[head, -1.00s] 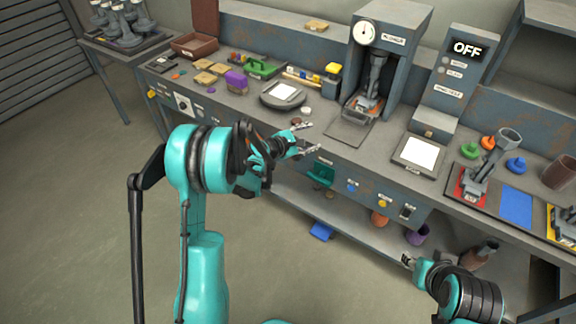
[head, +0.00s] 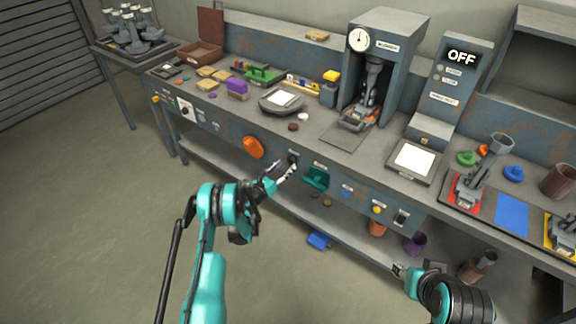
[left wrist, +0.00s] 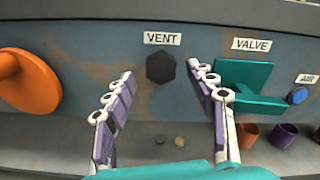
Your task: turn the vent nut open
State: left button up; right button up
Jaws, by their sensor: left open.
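The vent nut (left wrist: 160,67) is a dark hexagon on the front panel, under the VENT label (left wrist: 162,38) in the left wrist view. In the head view the nut (head: 293,160) shows small, just beyond my left fingertips. My left gripper (left wrist: 168,85) is open, its two fingers pointing at the panel on either side of the nut. It is empty, and I cannot tell the gap between fingertips and panel. It also shows in the head view (head: 279,172). My right gripper (head: 398,270) is low at the bottom right, away from the nut; its jaw opening is too small to tell.
The teal valve handle (left wrist: 243,86) sticks out right of the nut, close to my right-hand finger. An orange knob (left wrist: 27,80) sits to the left. A blue AIR button (left wrist: 298,96) is farther right. A lower shelf holds an orange cup (head: 377,228) and a purple cup (head: 415,243).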

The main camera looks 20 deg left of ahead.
aim_at(290, 161)
pick_arm(q)
jog(key=shift+b+x, duration=0.3)
jog(key=shift+x, duration=1.25)
jog(key=c, duration=1.2)
jog(key=shift+o, duration=0.2)
